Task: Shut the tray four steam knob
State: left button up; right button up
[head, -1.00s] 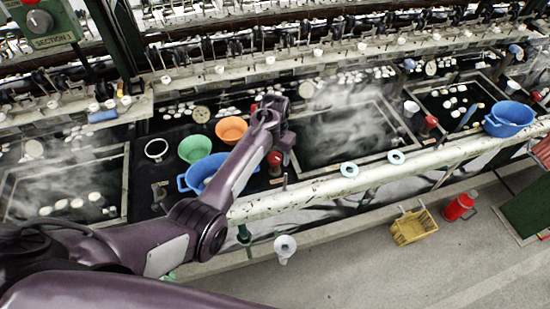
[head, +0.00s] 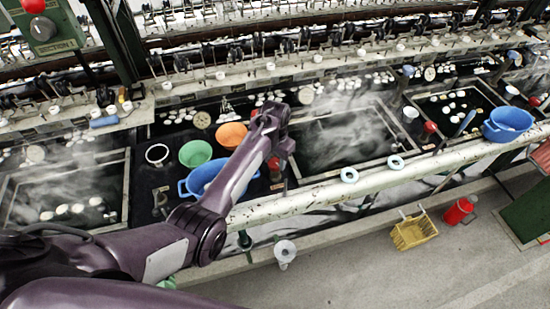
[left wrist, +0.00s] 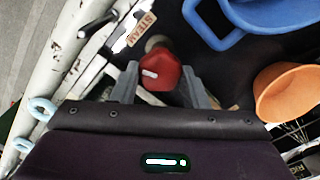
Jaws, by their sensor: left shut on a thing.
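A red steam knob (left wrist: 160,72) with a white mark sits between the two grey fingers of my left gripper (left wrist: 160,85) in the left wrist view, and the gripper is shut on it. A small sign reading STEAM (left wrist: 141,28) is beside the knob. In the head view my left gripper (head: 282,148) reaches down at the dark bench, and the red knob (head: 274,163) shows partly behind it. I cannot read which tray number it belongs to. My right gripper is not in view.
A blue basin (head: 206,178) and green (head: 195,153) and orange (head: 231,135) bowls stand left of the gripper. A steaming tray (head: 345,140) lies to its right. More red knobs (head: 430,127) sit farther right. A pale rail (head: 320,188) runs along the front.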

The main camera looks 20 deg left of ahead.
aim_at(275, 162)
pick_arm(q)
jog(key=m+p, duration=0.1)
jog(key=m, duration=0.2)
jog(key=shift+r, duration=0.1)
jog(key=shift+m+p, duration=0.45)
jog(key=shift+m, duration=0.45)
jog(key=o, duration=1)
jog(key=shift+c, duration=0.2)
jog(key=shift+r+b, duration=0.7)
jog(key=shift+r, duration=3.1)
